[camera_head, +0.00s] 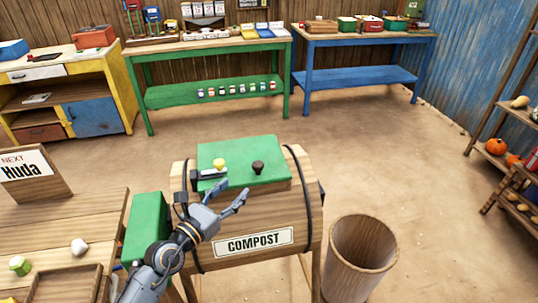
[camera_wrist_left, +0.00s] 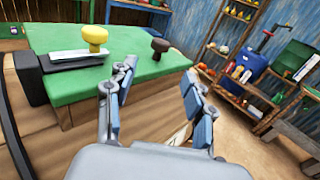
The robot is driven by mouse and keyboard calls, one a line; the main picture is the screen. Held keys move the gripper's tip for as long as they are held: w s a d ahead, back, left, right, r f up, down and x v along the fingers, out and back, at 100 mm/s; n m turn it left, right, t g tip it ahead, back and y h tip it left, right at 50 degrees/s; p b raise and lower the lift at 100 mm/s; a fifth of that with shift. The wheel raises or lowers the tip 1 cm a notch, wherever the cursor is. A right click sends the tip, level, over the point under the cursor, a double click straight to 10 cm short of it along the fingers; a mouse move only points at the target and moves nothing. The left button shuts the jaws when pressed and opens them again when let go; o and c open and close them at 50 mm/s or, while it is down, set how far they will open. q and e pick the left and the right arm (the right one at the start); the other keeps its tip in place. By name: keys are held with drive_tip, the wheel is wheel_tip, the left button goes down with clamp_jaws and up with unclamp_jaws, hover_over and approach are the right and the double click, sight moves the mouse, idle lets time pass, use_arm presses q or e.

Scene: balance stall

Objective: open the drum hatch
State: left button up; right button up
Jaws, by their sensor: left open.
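The compost drum (camera_head: 262,215) is a wooden barrel with dark bands and a "COMPOST" label on its front. Its green hatch (camera_head: 240,150) lies flat on top and looks shut. A yellow knob (camera_head: 219,164) and a dark brown knob (camera_head: 258,168) stand on the hatch. The yellow knob (camera_wrist_left: 95,38) and the dark knob (camera_wrist_left: 159,48) also show in the left wrist view. My left gripper (camera_head: 232,192) is open and empty, over the drum's front just short of the hatch's near edge, its fingers toward the dark knob. My right gripper is not in view.
A black latch-like piece (camera_head: 209,179) with a pale plate sits at the hatch's left edge. A wooden bin (camera_head: 360,257) stands right of the drum. A wooden table (camera_head: 65,225) and a green box (camera_head: 147,228) are at left. Open floor lies behind the drum.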

sight(255, 167)
use_arm(q)
drive_tip(key=x, duration=0.8)
drive_tip(key=shift+r, duration=0.3)
drive_tip(key=x, duration=0.3)
drive_tip(key=shift+w+d+r, duration=0.1)
drive_tip(key=shift+w+d, duration=0.15)
drive_tip(key=shift+w, duration=0.2)
drive_tip(key=c, duration=1)
clamp_jaws()
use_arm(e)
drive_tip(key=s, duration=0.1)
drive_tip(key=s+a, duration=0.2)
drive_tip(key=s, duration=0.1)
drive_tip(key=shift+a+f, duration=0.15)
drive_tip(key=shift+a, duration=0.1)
